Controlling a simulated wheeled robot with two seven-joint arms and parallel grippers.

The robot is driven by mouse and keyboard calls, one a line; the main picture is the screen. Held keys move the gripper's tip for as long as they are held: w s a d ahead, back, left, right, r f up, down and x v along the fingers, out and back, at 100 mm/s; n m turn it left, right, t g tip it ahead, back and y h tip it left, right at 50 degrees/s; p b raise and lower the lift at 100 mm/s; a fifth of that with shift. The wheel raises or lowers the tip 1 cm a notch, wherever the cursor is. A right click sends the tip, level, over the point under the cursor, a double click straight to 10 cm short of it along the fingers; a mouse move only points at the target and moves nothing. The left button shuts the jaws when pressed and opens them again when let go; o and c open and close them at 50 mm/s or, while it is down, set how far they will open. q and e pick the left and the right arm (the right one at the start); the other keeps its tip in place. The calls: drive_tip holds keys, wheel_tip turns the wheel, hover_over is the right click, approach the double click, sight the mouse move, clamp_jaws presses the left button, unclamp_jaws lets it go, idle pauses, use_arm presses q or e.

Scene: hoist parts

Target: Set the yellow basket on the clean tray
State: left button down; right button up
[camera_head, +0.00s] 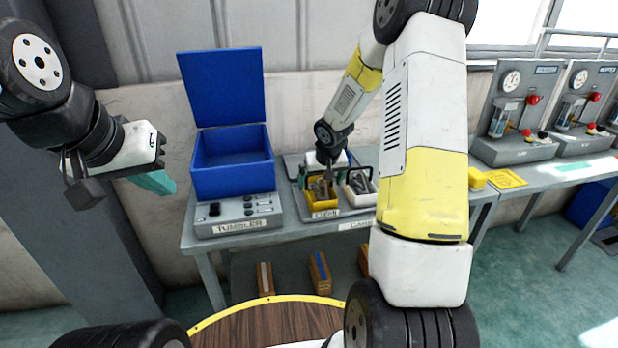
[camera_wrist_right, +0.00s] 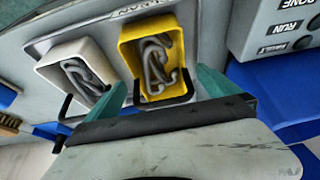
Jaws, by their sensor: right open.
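The yellow basket (camera_head: 322,203) holds grey metal parts and sits on the grey tray (camera_head: 345,211), whose front label appears to read CLEAN. In the right wrist view the yellow basket (camera_wrist_right: 126,62) lies between the teal fingers of my right gripper (camera_wrist_right: 163,93). The fingers are spread apart, one on each side of it; I cannot tell whether they touch it. In the head view my right gripper (camera_head: 322,178) is low over the basket and partly hides it. My left gripper (camera_head: 153,181) hangs in the air at the left, away from the baskets; its finger gap is hidden.
A white basket (camera_head: 347,197) with grey parts stands right beside the yellow one. A blue open-lidded box (camera_head: 233,182) on the tumbler unit (camera_head: 238,216) stands to the left. Grey gauge stations (camera_head: 513,150) stand on the right-hand bench. My right arm covers the bench middle.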

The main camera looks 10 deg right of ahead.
drive_tip(key=s+f+v, duration=0.1)
drive_tip(key=s+v, duration=0.1)
drive_tip(key=v, duration=0.9)
drive_tip(key=s+f+v, duration=0.1)
drive_tip(key=s+v, duration=0.1)
drive_tip(key=v, duration=1)
drive_tip(key=s+a+r+y, duration=0.1)
drive_tip(key=s+a+r, duration=0.1)
drive_tip(key=s, duration=0.7)
drive_tip(key=s+a+r+t+y, duration=0.1)
drive_tip(key=s+a+r, duration=0.2)
drive_tip(key=s, duration=0.6)
drive_tip(key=shift+r, duration=0.75)
drive_tip(key=shift+w+a, duration=0.1)
